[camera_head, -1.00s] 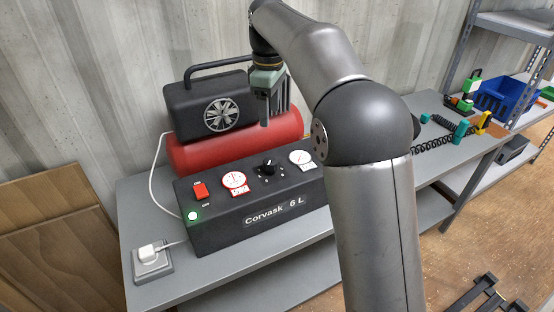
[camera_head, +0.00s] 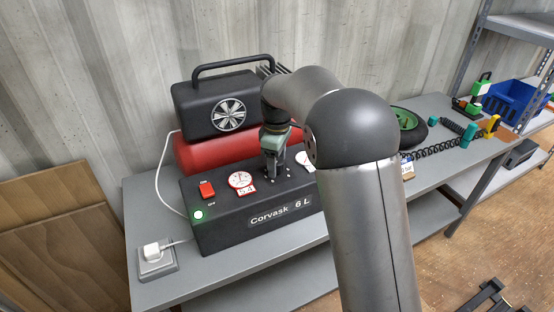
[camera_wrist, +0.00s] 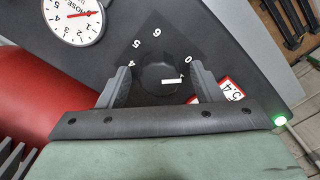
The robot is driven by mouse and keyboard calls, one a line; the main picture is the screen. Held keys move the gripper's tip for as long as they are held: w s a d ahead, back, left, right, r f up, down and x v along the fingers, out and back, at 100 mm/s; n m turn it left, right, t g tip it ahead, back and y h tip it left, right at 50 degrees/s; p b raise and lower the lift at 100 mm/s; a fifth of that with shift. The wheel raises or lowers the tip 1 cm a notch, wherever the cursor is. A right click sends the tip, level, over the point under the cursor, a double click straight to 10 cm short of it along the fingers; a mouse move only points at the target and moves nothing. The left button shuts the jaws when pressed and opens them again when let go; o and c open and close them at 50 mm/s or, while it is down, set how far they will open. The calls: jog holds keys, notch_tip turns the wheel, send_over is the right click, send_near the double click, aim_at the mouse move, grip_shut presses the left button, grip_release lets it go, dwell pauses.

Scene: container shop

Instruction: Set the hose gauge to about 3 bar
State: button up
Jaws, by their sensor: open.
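The black regulator knob (camera_wrist: 150,75) with a white pointer mark sits on the sloped panel, ringed by printed numbers. My gripper (camera_wrist: 160,68) is open with one finger on each side of the knob; I cannot tell whether they touch it. In the head view, my gripper (camera_head: 276,174) points down at the panel and hides the knob. The hose gauge (camera_wrist: 72,16), a white dial with a red needle, is at the top left of the wrist view; its reading is unclear.
The compressor's control box (camera_head: 225,228) has a red switch (camera_head: 207,189), a lit green lamp (camera_head: 198,215) and another gauge (camera_head: 240,180) showing about 5.4. A red tank (camera_head: 200,155) and black motor housing (camera_head: 205,108) stand behind. A coiled hose (camera_head: 432,149) lies to the right.

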jog(key=c, duration=1)
